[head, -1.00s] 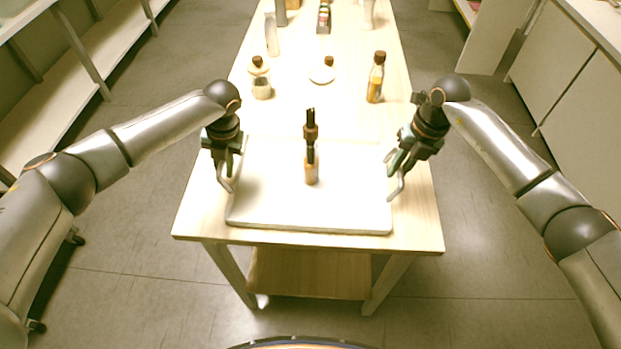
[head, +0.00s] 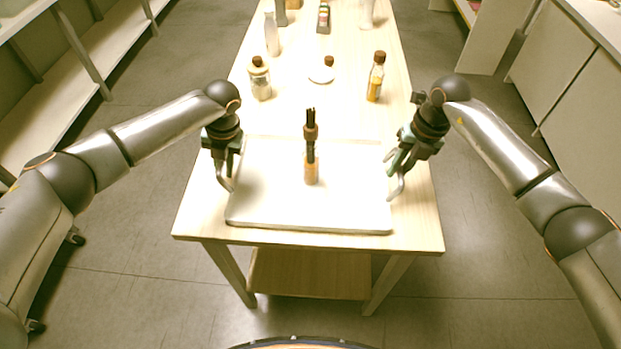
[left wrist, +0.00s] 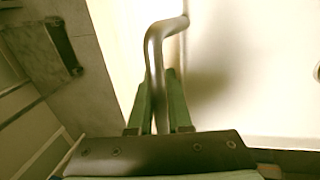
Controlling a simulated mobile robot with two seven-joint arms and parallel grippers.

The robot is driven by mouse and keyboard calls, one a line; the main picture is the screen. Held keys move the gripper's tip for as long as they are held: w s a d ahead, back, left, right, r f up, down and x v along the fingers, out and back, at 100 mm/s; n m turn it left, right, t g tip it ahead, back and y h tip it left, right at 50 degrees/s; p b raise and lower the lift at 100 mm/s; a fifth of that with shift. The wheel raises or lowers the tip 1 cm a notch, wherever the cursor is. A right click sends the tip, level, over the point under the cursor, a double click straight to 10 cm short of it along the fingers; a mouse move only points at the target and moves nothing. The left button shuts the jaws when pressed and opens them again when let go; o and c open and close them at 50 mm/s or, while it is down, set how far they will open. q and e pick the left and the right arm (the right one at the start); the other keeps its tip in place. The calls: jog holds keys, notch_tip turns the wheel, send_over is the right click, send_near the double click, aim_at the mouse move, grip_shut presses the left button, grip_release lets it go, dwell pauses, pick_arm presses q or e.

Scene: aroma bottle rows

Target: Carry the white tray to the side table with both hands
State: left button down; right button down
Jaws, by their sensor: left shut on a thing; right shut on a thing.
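The white tray (head: 350,208) lies flat at the near end of the wooden table, with a metal handle on each side. A small amber bottle (head: 311,174) with dark sticks stands upright on it. My left gripper (head: 226,176) is at the tray's left side, shut on the left handle. The left wrist view shows that curved handle (left wrist: 154,65) between the green fingers, with the tray (left wrist: 250,60) to its right. My right gripper (head: 397,176) is at the right side, shut on the right handle; its fingertips are partly hidden. I cannot make out which surface is the side table.
Behind the tray on the wooden table (head: 420,215) stand a jar (head: 260,84), a round white bottle (head: 322,74), an amber bottle (head: 376,80) and other bottles further back. Shelves (head: 80,105) line the left and cabinets (head: 575,85) the right. Open floor lies on both sides.

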pick_arm(q)
jog(key=shift+r, duration=0.15)
pick_arm(e)
jog(key=shift+r, duration=0.2)
